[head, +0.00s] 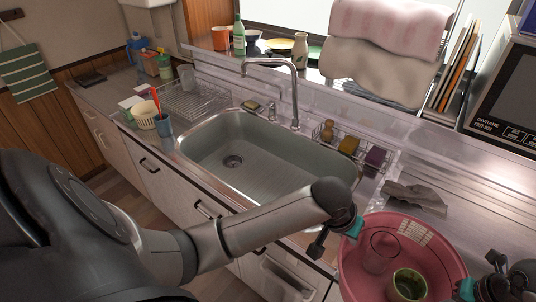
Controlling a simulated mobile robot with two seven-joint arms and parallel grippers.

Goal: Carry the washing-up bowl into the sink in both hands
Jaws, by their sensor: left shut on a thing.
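The pink washing-up bowl (357,268) is at the lower right, beyond the right end of the sink. A clear glass (380,252) and a green cup (409,284) are inside it. The steel sink (270,165) is empty, with its drain at the left. My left gripper (350,230) is shut on the bowl's left rim. My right gripper (468,289) is at the bowl's right rim, partly cut off by the picture edge; its jaw opening cannot be made out.
The tap (290,90) arches over the sink's back edge. A wire caddy (350,147) with bottles and sponges stands behind the sink's right end. A grey cloth (416,197) lies behind the bowl. A dish rack (193,101) and a blue cup (164,127) are left of the sink.

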